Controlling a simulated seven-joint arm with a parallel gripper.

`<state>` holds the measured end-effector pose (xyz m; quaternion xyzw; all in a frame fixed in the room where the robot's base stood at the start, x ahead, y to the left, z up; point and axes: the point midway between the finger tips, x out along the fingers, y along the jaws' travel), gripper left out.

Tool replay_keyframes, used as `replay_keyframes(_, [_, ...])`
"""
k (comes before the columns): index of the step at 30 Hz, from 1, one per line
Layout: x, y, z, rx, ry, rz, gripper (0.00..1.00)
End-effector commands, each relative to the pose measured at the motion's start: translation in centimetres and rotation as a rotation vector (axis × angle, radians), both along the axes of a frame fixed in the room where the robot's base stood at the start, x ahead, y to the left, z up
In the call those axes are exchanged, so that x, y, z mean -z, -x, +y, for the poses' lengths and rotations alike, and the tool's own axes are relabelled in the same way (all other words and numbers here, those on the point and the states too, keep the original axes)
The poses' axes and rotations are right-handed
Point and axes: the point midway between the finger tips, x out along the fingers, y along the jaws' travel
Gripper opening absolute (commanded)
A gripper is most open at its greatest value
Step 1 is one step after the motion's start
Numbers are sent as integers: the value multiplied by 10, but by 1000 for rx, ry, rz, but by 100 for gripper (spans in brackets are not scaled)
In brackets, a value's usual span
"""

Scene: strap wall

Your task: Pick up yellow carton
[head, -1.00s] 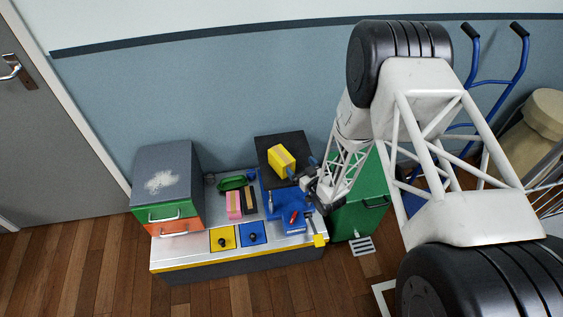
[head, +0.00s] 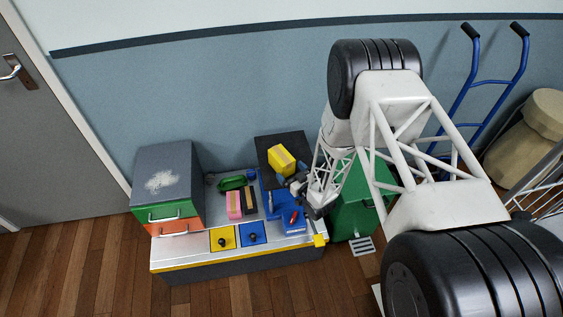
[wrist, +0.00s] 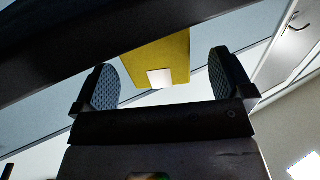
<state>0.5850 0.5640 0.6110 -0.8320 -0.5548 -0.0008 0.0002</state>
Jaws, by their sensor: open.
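The yellow carton (head: 281,158) sits on the raised dark shelf (head: 293,139) at the back right of the workbench. In the wrist view the yellow carton (wrist: 158,56) shows between the fingers and a little beyond them, with a pale label on its face. My gripper (head: 290,182) is just to the front right of the carton. In the wrist view my gripper (wrist: 162,80) is open, with a textured pad on each side and nothing held. I cannot tell whether a pad touches the carton.
The silver workbench (head: 188,248) carries a pink block (head: 233,204), a green object (head: 232,183), and blue fixtures. A drawer unit (head: 165,180) stands at the left. A blue hand truck (head: 490,83) leans behind.

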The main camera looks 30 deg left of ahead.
Motion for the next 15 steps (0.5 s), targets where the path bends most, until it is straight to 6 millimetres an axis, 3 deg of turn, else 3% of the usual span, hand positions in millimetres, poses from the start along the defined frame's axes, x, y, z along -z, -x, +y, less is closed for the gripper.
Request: replay_keyframes(15, [1, -3, 7, 1, 1, 1, 99])
